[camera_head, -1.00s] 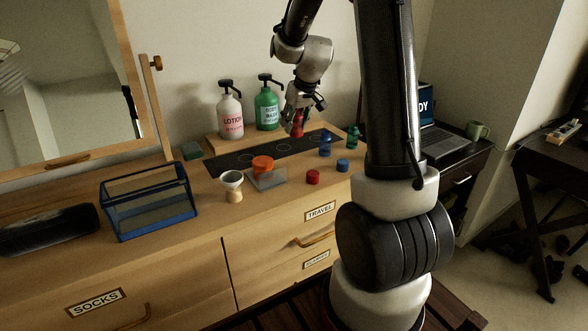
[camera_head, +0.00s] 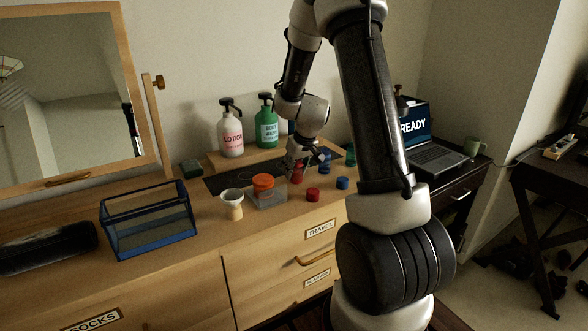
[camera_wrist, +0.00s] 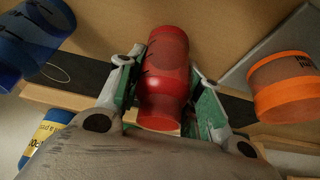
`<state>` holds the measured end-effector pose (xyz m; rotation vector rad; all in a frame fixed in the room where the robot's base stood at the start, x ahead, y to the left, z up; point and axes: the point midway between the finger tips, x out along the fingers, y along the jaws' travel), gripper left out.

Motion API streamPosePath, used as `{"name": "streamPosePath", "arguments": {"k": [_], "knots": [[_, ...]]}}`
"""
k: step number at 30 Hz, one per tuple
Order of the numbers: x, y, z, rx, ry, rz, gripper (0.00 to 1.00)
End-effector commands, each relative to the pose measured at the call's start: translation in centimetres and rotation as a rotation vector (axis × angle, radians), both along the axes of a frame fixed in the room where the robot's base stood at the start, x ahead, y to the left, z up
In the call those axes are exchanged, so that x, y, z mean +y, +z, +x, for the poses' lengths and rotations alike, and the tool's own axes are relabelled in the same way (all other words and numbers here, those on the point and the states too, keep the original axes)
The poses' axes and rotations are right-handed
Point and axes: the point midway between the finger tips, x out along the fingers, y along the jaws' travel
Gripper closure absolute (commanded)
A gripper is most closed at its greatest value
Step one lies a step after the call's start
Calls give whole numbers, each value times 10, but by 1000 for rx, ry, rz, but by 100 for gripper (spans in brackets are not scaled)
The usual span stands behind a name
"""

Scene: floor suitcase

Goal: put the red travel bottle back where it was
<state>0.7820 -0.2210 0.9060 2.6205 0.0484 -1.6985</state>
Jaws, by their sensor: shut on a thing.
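My gripper (camera_head: 297,168) is shut on the red travel bottle (camera_head: 297,178). In the head view it is at the front side of the dark mat (camera_head: 222,184), behind the red cap (camera_head: 313,194). Whether the bottle touches the surface below I cannot tell. In the wrist view the red bottle (camera_wrist: 167,75) is between the two fingers, its body clearly visible. A blue bottle (camera_head: 325,155) and a green bottle (camera_head: 350,154) stand to the right, partly hidden by my arm. The mat's right part is hidden behind my gripper.
A funnel (camera_head: 232,197), blue cap (camera_head: 342,183), lotion pump (camera_head: 231,135) and green body wash pump (camera_head: 266,128) stand near. A blue-framed box (camera_head: 150,228) is left; bare wood lies in front.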

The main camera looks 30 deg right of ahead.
Motion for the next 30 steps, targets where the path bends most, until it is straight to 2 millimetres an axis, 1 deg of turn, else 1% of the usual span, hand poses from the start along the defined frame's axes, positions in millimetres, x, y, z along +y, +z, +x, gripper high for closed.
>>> {"name": "streamPosePath", "arguments": {"k": [5,6,8,9,17,20,23,26,30], "knots": [[0,-2,0,1,1,0,91],[0,-3,0,1,1,0,61],[0,-2,0,0,1,0,50],[0,-2,0,0,1,0,43],[0,-2,0,0,1,0,43],[0,1,0,-1,0,0,43],[0,11,-4,-3,1,0,43],[-1,29,-11,-5,0,-1,43],[-1,59,-25,-5,0,-1,43]]}}
